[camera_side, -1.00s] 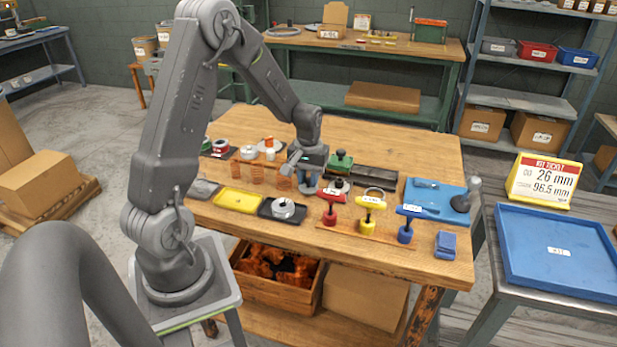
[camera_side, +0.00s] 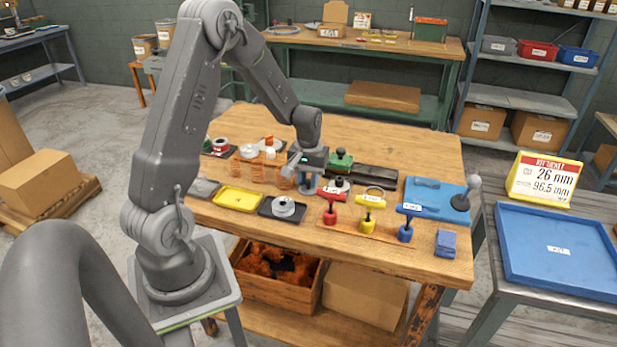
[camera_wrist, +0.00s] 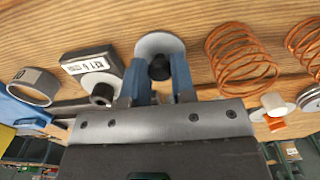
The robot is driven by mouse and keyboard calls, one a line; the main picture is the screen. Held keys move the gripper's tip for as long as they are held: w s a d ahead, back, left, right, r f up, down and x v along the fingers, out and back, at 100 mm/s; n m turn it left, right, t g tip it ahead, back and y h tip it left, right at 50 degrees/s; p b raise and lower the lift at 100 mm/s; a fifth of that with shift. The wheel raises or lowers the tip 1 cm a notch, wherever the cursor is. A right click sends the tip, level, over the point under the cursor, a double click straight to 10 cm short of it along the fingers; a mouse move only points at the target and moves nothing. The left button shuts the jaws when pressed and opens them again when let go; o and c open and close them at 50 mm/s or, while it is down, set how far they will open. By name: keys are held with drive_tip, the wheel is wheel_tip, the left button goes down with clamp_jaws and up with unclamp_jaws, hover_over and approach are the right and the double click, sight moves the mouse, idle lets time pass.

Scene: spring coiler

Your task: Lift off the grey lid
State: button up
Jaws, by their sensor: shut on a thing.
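The grey lid (camera_wrist: 158,43) shows in the wrist view as a pale grey disc with a dark knob. My gripper (camera_wrist: 158,72) has one blue finger on each side of the knob and is shut on it. In the side view my gripper (camera_side: 306,187) points down over the wooden bench, left of the red-handled tool. The lid is mostly hidden by the gripper there. I cannot tell whether the lid is in contact with what lies below it.
Copper springs (camera_wrist: 238,60) stand close to the right of the lid in the wrist view. A labelled dark block (camera_wrist: 92,66) and a metal ring (camera_wrist: 33,87) lie to its left. T-handled tools (camera_side: 369,214) and a yellow tray (camera_side: 237,199) are nearby on the bench.

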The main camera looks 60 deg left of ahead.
drive_tip(key=o, duration=1.1)
drive_tip(key=shift+o, duration=0.2)
drive_tip(key=shift+r, duration=4)
